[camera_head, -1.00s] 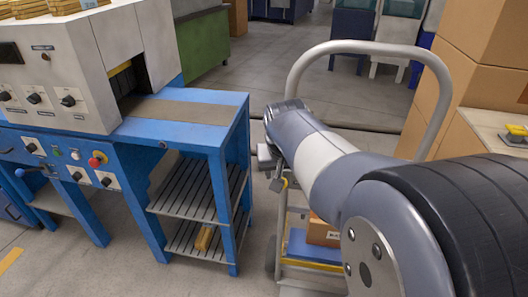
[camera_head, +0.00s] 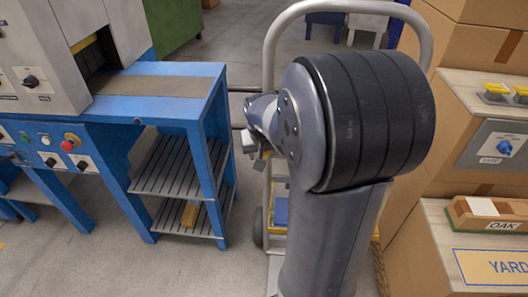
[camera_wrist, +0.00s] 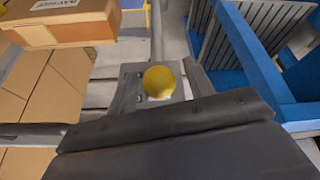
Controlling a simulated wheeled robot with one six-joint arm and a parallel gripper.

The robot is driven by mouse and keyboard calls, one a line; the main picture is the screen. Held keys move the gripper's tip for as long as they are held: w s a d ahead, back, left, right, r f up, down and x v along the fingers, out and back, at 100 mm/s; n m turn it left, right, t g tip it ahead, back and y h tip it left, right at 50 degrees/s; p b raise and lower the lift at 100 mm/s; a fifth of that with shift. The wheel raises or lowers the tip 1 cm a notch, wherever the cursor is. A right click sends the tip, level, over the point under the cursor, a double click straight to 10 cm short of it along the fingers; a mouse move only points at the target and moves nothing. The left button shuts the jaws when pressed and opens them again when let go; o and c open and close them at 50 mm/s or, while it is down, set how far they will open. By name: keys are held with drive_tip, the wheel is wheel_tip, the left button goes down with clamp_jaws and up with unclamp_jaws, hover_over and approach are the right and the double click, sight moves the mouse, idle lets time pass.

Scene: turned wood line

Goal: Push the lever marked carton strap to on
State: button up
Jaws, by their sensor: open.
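No lever with a readable "carton strap" mark shows. A grey switch panel (camera_head: 492,143) on the right carries a round control (camera_head: 505,147) with a label under it too small to read. On the blue machine at left are a black knob (camera_head: 31,81) and a lower black knob (camera_head: 81,165), their marks also unreadable. My gripper (camera_head: 252,150) is in the middle of the head view, partly behind my arm, open and apart from both panels. No held thing shows.
The blue machine's slatted shelves (camera_head: 180,165) stand left of my gripper. A cart's grey handle (camera_head: 270,55) rises behind my arm. Cardboard boxes (camera_head: 450,60) and a wooden OAK tray (camera_head: 490,214) are at right. The wrist view shows a yellow round thing (camera_wrist: 160,82) and a carton (camera_wrist: 60,20).

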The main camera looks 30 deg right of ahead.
clamp_jaws()
idle(0.5)
